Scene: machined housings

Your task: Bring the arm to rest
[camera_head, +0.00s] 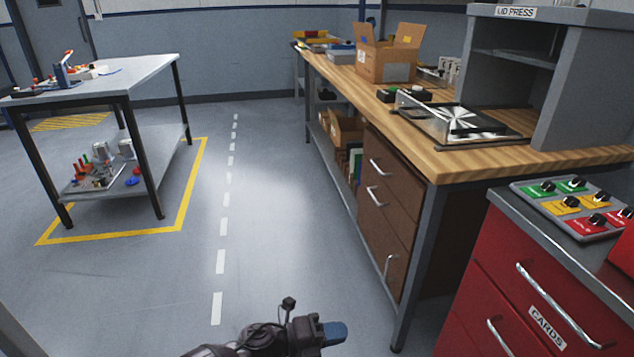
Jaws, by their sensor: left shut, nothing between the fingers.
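My left gripper (333,334) is at the bottom middle of the head view, low over the grey floor. Its blue fingertips are together with nothing between them. The dark wrist with a small camera and cables shows behind it, and the arm runs out at the bottom edge. The gripper is apart from the wooden workbench (450,160) and the red cabinet (500,290) to its right. My right gripper is not in view.
A cardboard box (385,65), a metal tray (440,113) and a grey lid press (560,90) stand on the workbench. A button panel (570,207) sits on the red cabinet. A grey table (150,68) stands at left. The floor between (270,190) is clear.

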